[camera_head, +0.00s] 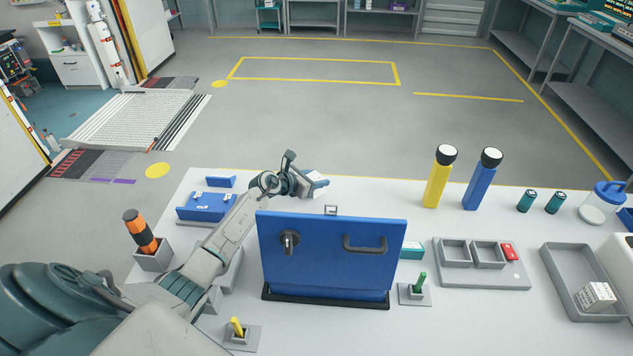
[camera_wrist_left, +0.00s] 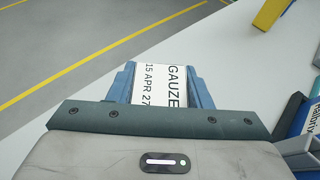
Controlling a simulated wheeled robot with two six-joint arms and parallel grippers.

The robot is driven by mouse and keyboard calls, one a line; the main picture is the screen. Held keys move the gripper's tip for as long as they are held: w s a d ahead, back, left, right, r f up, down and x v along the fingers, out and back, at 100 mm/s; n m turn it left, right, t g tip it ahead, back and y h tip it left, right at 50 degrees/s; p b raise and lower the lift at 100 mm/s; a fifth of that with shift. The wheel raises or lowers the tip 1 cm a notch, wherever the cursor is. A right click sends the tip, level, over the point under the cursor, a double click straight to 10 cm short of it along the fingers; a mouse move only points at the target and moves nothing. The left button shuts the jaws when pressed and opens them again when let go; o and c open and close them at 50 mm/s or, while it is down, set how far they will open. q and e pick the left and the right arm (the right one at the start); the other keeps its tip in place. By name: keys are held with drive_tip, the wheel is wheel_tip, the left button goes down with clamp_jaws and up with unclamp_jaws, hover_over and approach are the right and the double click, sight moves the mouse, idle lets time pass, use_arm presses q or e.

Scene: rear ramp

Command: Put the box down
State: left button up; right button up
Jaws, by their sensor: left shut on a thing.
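A white box labelled GAUZE, 15 APR 27 (camera_wrist_left: 160,88) is between the blue fingers of my left gripper (camera_head: 314,184). The gripper is shut on it. In the head view only a small white part of the box shows at the fingers. The gripper is behind the upright blue panel (camera_head: 330,262), near the far edge of the white table (camera_head: 380,190). I cannot tell whether the box touches the table. My right gripper is not in view.
A grey tray (camera_head: 562,275) at the right holds another white box (camera_head: 597,296). A blue case (camera_head: 205,207) is at the left. The table between gripper and yellow bottle is clear.

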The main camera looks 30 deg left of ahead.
use_arm(q)
drive_tip(key=shift+f, duration=0.95)
drive_tip(key=shift+f, duration=0.15)
drive_tip(key=o, duration=1)
